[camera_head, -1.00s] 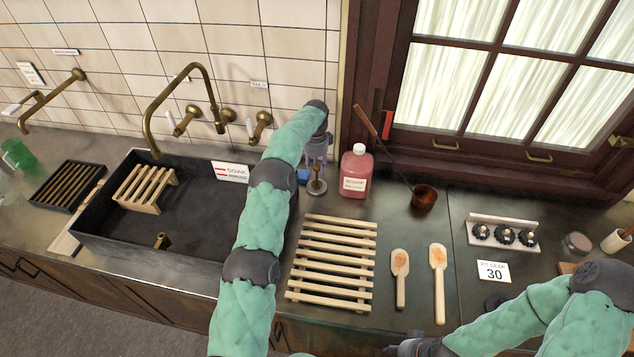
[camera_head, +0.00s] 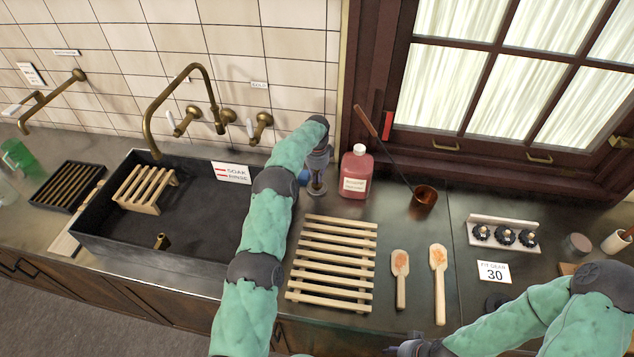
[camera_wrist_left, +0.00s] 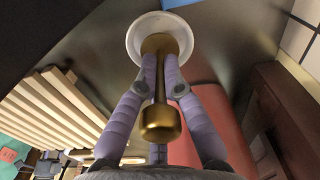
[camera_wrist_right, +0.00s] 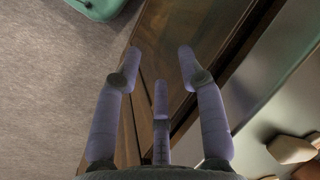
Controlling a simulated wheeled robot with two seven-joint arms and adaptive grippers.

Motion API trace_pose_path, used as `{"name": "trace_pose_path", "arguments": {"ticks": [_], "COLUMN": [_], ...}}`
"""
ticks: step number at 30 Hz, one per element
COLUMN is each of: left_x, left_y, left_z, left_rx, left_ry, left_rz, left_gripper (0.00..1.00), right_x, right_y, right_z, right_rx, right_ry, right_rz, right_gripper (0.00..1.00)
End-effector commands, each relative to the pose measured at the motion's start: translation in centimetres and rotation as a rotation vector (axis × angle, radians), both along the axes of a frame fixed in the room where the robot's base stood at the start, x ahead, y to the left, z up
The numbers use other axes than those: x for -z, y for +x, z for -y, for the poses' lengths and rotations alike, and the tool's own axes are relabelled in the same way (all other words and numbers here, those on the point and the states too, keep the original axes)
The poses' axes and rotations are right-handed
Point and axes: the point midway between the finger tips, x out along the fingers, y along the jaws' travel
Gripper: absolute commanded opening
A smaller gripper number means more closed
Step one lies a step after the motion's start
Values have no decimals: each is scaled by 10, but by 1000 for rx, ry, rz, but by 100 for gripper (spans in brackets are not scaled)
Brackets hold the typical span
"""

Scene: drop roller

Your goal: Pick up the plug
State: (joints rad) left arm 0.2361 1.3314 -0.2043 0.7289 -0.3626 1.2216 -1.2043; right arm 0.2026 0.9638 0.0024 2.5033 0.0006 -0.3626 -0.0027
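The brass plug (camera_head: 317,189) stands upright on the counter between the sink and the red bottle. In the left wrist view the plug (camera_wrist_left: 160,122) shows its round knob, thin stem and wider base, with a white ring around the base. My left gripper (camera_head: 318,168) is over the plug from above. In the left wrist view its fingers (camera_wrist_left: 160,66) lie close on both sides of the stem and appear shut on it. My right gripper (camera_wrist_right: 161,55) is open and empty, low at the counter's front edge.
The dark sink (camera_head: 200,252) with a wooden rack (camera_head: 147,190) lies left. The red bottle (camera_head: 356,173) stands close right of the plug. A slatted wooden rack (camera_head: 333,262), two wooden spoons (camera_head: 400,272) and a gear holder (camera_head: 502,233) are farther right.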

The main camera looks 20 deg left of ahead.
Motion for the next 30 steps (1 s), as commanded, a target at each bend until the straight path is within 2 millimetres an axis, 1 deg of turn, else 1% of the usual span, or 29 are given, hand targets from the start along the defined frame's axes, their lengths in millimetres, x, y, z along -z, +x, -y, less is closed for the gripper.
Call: {"name": "trace_pose_path", "arguments": {"ticks": [11,14,20,30], "left_x": [-4,-10,-35,-58], "left_y": [0,0,0,-20], "left_z": [0,0,0,1], "left_rx": [0,0,0,1], "left_ry": [0,0,0,1], "left_rz": [1,1,2,2], "left_gripper": [0,0,0,0], "right_x": [0,0,-1,-2], "right_y": [0,0,0,0], "right_z": [0,0,0,0], "right_rx": [0,0,0,0], "right_ry": [0,0,0,0], "right_rz": [0,0,0,0], "right_gripper": [40,40,40,40]}}
